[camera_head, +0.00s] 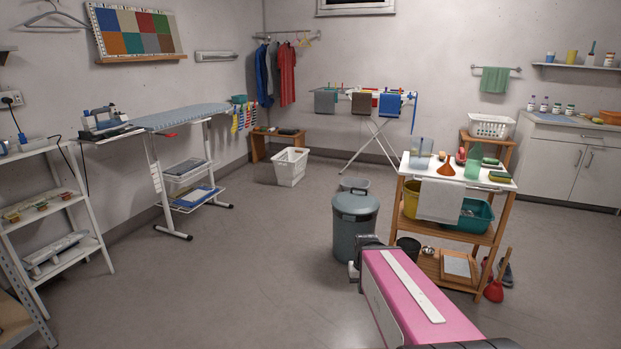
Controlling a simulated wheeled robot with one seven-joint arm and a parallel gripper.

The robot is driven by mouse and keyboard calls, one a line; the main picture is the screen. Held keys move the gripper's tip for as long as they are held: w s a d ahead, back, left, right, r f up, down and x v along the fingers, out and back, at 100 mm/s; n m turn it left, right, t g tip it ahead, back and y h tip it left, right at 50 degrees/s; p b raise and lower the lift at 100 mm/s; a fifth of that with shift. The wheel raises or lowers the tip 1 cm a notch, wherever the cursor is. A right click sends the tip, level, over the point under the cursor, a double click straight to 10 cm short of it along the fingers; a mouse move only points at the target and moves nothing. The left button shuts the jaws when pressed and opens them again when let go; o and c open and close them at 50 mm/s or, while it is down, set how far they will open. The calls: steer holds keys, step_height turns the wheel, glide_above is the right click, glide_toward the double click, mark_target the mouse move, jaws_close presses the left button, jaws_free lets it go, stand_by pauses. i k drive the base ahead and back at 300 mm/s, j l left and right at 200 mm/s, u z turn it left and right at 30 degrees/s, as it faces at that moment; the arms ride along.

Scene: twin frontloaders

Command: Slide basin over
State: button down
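A teal basin (481,224) sits on the middle shelf of the wooden trolley (502,236), with something greyish inside it. A grey cloth (440,201) hangs over the trolley's front edge and hides the basin's left part. Which basin the task means is not certain: an orange bowl (610,117) stands on the cabinet at far right, and a grey tub (354,184) is on the floor behind the bin. My pink arm reaches in from the bottom right. Its dark end (357,268) is low in front of the bin, apart from the teal basin; its fingers cannot be made out.
A lidded grey-blue bin (355,222) stands left of the trolley, close beyond my arm. A dark bucket (408,250) and a red plunger (494,290) are low by the trolley. Floor to the left and centre is open, with a white laundry basket (290,167) farther back.

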mark_target(347, 184)
steer(key=i+j+u, duration=0.45)
steer(key=i, duration=0.15)
steer(key=i+u, duration=0.45)
steer(key=i, duration=0.2)
steer(key=i+u, duration=0.4)
steer(key=i, duration=0.3)
steer(key=i+z, duration=0.25)
steer(key=i, duration=0.4)
steer(key=i+j+z, duration=0.3)
steer(key=i, duration=0.3)
steer(key=i+l+z, duration=0.25)
steer(key=i+z, duration=0.2)
steer(key=i+l+z, duration=0.1)
steer(key=i+z, duration=0.35)
steer(key=i+j+z, duration=0.15)
steer(key=i+z, duration=0.3)
steer(key=i, duration=0.15)
steer(key=i+l, duration=0.15)
steer(key=i, duration=0.2)
steer(key=i+l+u, duration=0.15)
steer(key=i, duration=0.25)
steer(key=i+l, duration=0.15)
steer(key=i, duration=0.2)
steer(key=l+u, duration=0.15)
